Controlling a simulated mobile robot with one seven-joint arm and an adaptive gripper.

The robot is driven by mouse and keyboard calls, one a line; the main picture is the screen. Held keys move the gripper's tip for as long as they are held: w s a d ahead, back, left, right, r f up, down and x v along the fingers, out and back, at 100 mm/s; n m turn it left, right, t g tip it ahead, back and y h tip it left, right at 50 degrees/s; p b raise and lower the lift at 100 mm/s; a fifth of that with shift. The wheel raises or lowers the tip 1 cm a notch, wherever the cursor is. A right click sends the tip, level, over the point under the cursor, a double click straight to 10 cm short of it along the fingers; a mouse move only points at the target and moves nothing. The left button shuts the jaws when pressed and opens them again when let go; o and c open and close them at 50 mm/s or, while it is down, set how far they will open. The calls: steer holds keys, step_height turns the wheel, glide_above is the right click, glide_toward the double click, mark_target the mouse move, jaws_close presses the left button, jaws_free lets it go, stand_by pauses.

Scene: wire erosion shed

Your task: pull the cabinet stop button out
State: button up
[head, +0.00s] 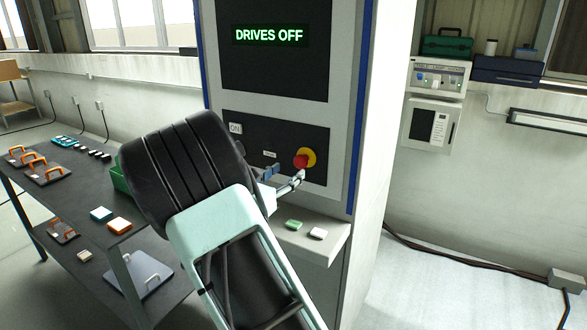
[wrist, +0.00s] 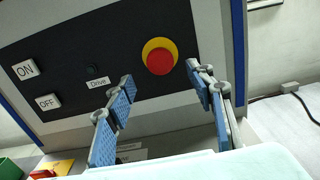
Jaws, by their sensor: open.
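The cabinet stop button (head: 301,160) is a red mushroom head on a yellow collar, on the dark lower panel of the cabinet. It also shows in the wrist view (wrist: 161,62), above centre. My gripper (head: 284,175) is in front of the panel, slightly below and left of the button in the head view. In the wrist view my gripper (wrist: 161,76) is open, with its blue-padded fingers apart. The button appears between and just above the fingertips. Nothing is held. I cannot tell whether the fingers touch the panel.
The cabinet display (head: 268,35) reads "DRIVES OFF". An ON button (wrist: 25,69), an OFF button (wrist: 47,102) and a small black Drive control (wrist: 92,70) sit left of the stop button. A ledge (head: 330,240) with green and white blocks juts out below. A cluttered dark bench (head: 75,205) stands left.

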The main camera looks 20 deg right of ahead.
steer(key=v, duration=0.6)
steer(key=shift+s+a, duration=0.1)
steer(key=shift+a, duration=0.05)
